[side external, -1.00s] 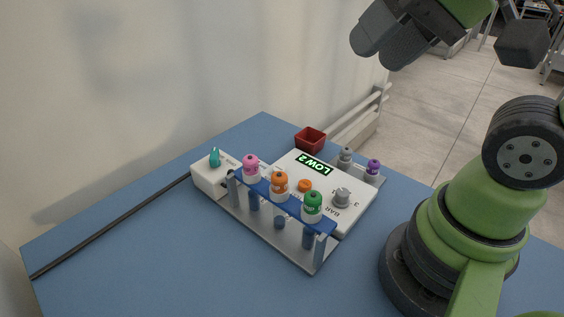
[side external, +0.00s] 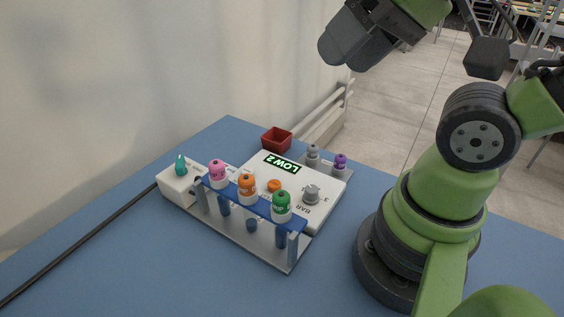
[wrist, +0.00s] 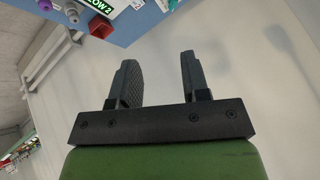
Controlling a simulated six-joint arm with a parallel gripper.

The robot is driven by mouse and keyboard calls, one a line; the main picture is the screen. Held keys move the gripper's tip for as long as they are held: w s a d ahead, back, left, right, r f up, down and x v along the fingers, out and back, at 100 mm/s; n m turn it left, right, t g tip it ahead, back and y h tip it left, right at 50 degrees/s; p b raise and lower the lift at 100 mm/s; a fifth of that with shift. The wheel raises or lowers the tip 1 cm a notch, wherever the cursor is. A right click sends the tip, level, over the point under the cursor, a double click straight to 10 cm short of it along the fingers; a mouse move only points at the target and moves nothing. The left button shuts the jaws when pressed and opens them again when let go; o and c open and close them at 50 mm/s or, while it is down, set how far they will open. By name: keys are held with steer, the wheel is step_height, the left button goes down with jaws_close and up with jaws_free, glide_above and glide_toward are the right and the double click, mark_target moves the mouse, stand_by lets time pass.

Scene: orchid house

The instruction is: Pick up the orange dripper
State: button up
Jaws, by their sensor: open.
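The orange dripper (side external: 247,187) stands upright in the blue-topped rack (side external: 265,209), between a pink dripper (side external: 217,171) and a green dripper (side external: 282,204). Its orange cap and white collar show above the rack. My gripper (side external: 345,47) is high above the table, up and to the right of the rack, well apart from the dripper. In the wrist view my gripper (wrist: 157,60) is open, with nothing between its fingers. The orange dripper does not show in the wrist view.
Behind the rack is a white device with a LOW 2 display (side external: 281,163), an orange button (side external: 274,185) and a grey knob (side external: 311,194). Grey and purple drippers (side external: 340,161) stand behind it. A red box (side external: 277,139) is at the back. The blue table's front (side external: 150,270) is clear.

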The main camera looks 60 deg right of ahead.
steer(key=o, duration=0.3)
steer(key=n+g+h, duration=0.2)
steer(key=n+g, duration=0.5)
steer(key=n, duration=2.4)
glide_toward(246, 178)
steer(key=shift+w+f, duration=0.15)
steer(key=shift+w, duration=0.2)
steer(key=f, duration=0.9)
steer(key=shift+s+f, duration=0.2)
steer(key=shift+s, duration=0.05)
